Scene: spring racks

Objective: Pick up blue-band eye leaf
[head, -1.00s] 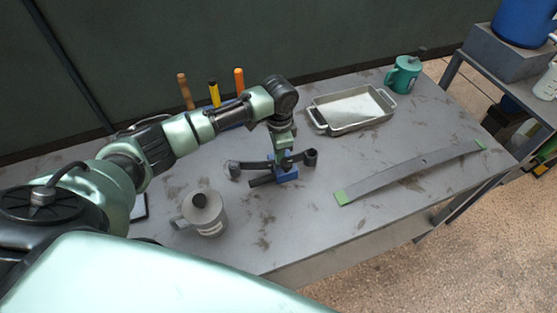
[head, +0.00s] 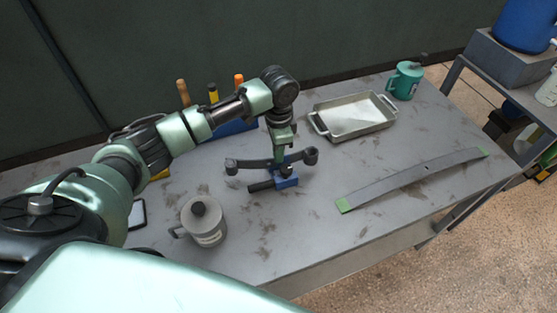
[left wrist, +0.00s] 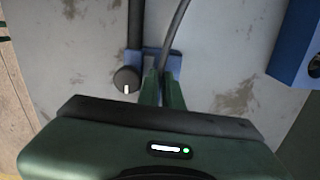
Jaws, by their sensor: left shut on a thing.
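The eye leaf (head: 250,166) is a dark, curved strip with a rolled eye at each end. My left gripper (head: 279,158) is shut on its middle, pointing down. I cannot make out a blue band on it; the fingers cover its middle. The leaf is just above a small blue block (head: 287,181) with a dark bar on the table. In the left wrist view the fingers (left wrist: 161,88) pinch the leaf (left wrist: 176,28) over the blue block (left wrist: 153,54). My right gripper is not in view.
A metal tray (head: 352,117) and a green mug (head: 405,80) are at the back. A long leaf with green ends (head: 412,177) lies at right. Tool handles (head: 213,93) stand behind my arm.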

